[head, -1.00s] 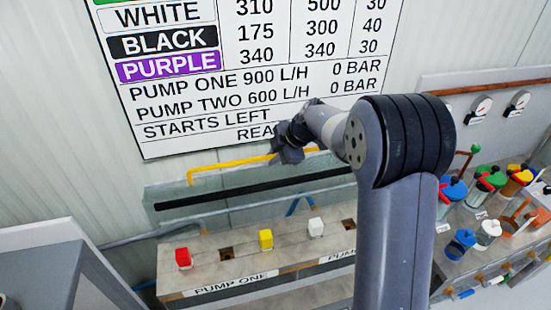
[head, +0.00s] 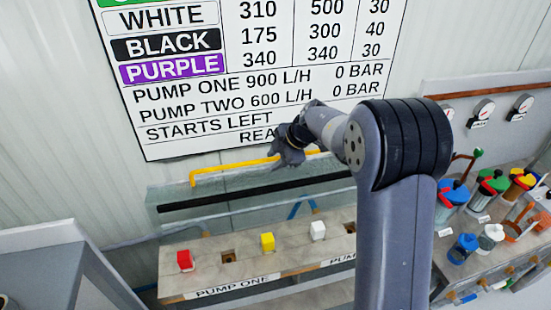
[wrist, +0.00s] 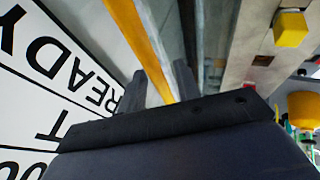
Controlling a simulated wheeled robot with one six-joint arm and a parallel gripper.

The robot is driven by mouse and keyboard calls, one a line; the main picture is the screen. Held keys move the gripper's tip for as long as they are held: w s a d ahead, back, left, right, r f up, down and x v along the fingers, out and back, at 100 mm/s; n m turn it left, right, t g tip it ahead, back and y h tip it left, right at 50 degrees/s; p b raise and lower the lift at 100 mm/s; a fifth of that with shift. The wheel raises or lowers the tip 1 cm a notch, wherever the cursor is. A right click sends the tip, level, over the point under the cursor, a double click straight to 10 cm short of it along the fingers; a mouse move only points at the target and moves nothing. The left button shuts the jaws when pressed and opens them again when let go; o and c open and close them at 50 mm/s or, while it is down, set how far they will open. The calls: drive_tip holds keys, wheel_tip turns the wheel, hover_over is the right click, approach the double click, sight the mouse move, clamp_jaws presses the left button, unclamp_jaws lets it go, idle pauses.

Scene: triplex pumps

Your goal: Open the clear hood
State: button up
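My gripper (head: 284,161) is at the right part of the yellow bar. In the wrist view, my gripper's fingers (wrist: 160,85) stand apart on either side of the bar, with a narrow gap at the right finger. The arm hides the hood's right end.
The bench (head: 205,248) carries a red block (head: 185,261), a yellow block (head: 267,242) and a white block (head: 318,230). A large wall sign (head: 250,75) is close behind my gripper. Several coloured-lid jars (head: 455,192) stand on the right bench. A grey cabinet (head: 55,260) is at the left.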

drive_tip(key=shift+d, duration=0.1)
drive_tip(key=b+v, duration=0.1)
drive_tip(key=v, duration=0.9)
drive_tip(key=shift+r, duration=0.35)
drive_tip(key=shift+f, duration=0.1)
drive_tip(key=p+x, duration=0.1)
drive_tip(key=x, duration=0.9)
drive_tip(key=shift+f, duration=0.25)
drive_tip(key=shift+s, duration=0.3)
drive_tip(key=shift+d+r, duration=0.1)
drive_tip(key=shift+r, duration=0.05)
